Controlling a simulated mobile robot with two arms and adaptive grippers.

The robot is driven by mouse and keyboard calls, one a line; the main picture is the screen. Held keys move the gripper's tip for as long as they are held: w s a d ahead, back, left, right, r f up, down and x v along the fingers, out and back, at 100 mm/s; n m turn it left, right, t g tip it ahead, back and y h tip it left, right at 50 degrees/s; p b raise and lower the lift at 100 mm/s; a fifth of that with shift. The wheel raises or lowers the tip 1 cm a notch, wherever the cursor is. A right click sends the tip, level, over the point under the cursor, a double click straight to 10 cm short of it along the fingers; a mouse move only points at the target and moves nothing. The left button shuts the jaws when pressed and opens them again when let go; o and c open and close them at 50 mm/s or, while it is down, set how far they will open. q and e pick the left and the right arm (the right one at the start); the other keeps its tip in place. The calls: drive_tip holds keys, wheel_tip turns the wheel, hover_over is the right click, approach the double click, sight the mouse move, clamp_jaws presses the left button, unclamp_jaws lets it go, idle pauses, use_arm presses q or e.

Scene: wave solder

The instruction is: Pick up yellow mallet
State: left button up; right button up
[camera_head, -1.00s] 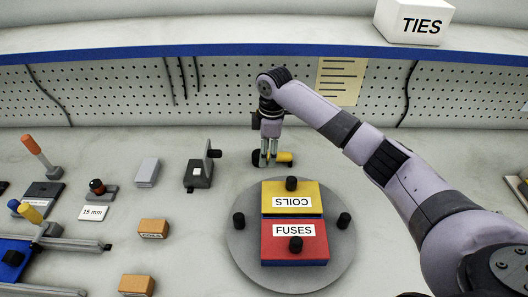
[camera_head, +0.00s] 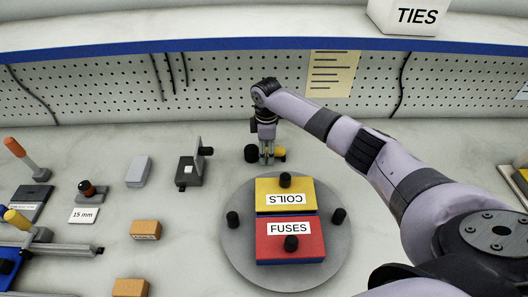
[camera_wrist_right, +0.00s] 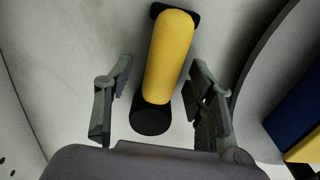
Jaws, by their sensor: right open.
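The yellow mallet (camera_head: 280,153) lies on the grey bench behind the round turntable, with a black end (camera_head: 251,154) to the left of my fingers. In the right wrist view its yellow cylinder (camera_wrist_right: 170,52) runs between my fingers, with black at both ends. My right gripper (camera_head: 267,159) points down over the mallet and hides its middle in the head view. In the wrist view the right gripper (camera_wrist_right: 161,78) is open, one finger on each side of the yellow part, with gaps visible. Whether the fingertips reach bench level is unclear. My left gripper is not in view.
The grey turntable (camera_head: 238,255) stands just in front, carrying yellow COILS (camera_head: 270,188) and red FUSES (camera_head: 270,250) boxes with black knobs. A dark grey fixture (camera_head: 188,173) with an upright plate stands left of the mallet. Pegboard (camera_head: 215,85) rises behind.

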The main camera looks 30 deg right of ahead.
drive_tip(key=shift+c, duration=0.6)
clamp_jaws()
